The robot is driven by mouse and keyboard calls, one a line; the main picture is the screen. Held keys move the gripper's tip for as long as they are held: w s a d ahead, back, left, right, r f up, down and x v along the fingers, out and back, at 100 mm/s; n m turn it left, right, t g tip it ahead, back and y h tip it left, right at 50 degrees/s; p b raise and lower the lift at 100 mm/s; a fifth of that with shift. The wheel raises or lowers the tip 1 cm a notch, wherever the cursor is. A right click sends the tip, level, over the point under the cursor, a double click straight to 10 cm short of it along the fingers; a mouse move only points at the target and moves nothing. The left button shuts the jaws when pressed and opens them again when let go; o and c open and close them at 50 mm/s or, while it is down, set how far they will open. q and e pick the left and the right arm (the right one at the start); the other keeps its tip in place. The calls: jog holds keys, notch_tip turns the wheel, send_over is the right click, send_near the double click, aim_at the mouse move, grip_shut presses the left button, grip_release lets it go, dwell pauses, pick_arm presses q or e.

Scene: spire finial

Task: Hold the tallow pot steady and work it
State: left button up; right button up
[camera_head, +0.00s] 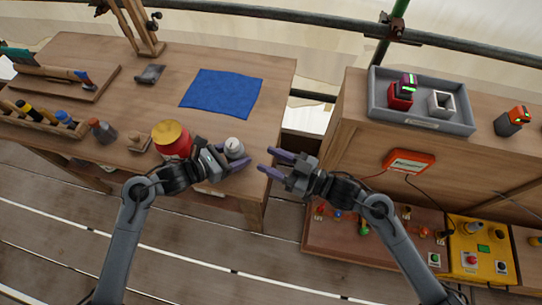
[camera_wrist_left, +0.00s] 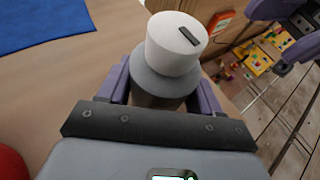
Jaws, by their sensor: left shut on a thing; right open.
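The tallow pot, taken to be the small grey pot with a white top (camera_head: 234,148), is at the right front of the wooden bench. My left gripper (camera_head: 236,158) is shut on it, one purple finger on each side. In the left wrist view the pot (camera_wrist_left: 172,50) stands between the fingers, its white top showing a dark slot. I cannot tell whether its base, hidden by the gripper, rests on the bench. My right gripper (camera_head: 267,161) is open and empty, just right of the pot and apart from it. Its purple fingers also show in the left wrist view (camera_wrist_left: 292,28).
A red jar with a yellow lid (camera_head: 171,140) stands close left of my left gripper. A blue cloth (camera_head: 221,93) lies flat behind the pot. A gap separates the bench from the right cabinet, which carries a grey tray (camera_head: 425,122). A scaffold tube (camera_head: 300,17) crosses behind.

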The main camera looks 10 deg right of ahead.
pick_arm(q)
jog(key=o, duration=1.2)
jog(key=shift+a, duration=0.1)
